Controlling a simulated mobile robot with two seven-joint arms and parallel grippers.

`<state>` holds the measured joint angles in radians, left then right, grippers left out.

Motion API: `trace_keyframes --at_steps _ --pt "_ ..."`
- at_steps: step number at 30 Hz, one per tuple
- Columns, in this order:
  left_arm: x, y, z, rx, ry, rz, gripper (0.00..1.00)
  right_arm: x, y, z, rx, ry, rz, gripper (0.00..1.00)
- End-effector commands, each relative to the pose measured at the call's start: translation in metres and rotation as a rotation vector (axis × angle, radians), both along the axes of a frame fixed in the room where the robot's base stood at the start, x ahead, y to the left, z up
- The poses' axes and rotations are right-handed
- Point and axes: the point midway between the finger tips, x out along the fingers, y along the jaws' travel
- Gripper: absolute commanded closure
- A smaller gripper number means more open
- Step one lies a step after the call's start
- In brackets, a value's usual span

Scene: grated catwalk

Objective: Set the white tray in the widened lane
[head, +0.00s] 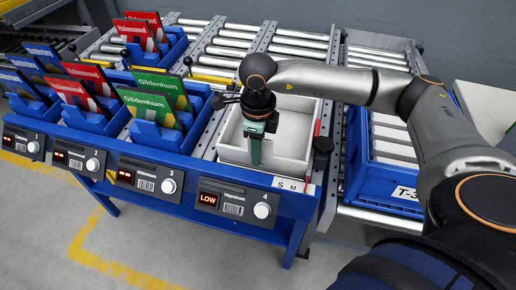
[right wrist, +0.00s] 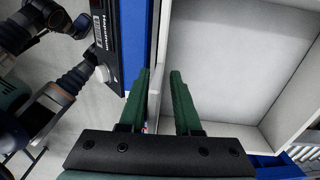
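The white tray (head: 293,118) is an empty open box at the front end of lane 4, behind the panel (head: 236,202) whose display reads LOW. It appears level, and its right side is close to the lane's right rail (head: 328,165). My right gripper (head: 254,152) points down at the tray's front wall. In the right wrist view its two green fingers (right wrist: 160,82) are apart, with the tray's wall (right wrist: 160,50) between them, one finger outside and one inside. Whether either finger touches the wall is unclear. My left gripper is not in view.
Blue bins (head: 157,137) with red, green and blue cards fill the lanes to the left. A black knob (head: 323,145) and a red strip (head: 316,130) are at the right rail. A blue crate (head: 358,182) stands further right. Rollers (head: 300,46) behind the tray are clear.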

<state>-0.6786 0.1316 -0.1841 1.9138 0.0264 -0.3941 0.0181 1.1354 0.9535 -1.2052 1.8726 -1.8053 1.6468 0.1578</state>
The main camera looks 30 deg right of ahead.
Motion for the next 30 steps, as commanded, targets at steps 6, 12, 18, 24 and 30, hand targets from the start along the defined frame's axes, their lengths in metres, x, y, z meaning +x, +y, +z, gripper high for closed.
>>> trace_keyframes --at_steps 6,12,18,24,30 --pt "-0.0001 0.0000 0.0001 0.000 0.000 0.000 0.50 0.0000 -0.0001 0.0000 -0.001 -0.001 0.000 0.54" --pt "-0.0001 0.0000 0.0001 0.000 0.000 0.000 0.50 0.0001 -0.0003 0.0000 -0.001 -0.001 0.000 0.54" --pt "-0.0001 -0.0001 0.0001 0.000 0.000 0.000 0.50 0.0001 -0.0003 0.0001 -0.001 -0.001 0.000 0.54" --pt "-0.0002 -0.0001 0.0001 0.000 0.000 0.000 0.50 0.0002 -0.0004 0.0001 -0.001 -0.001 0.000 0.54" --pt "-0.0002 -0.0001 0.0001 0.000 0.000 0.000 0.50 0.0002 -0.0004 0.0001 -0.001 -0.001 0.000 0.54"
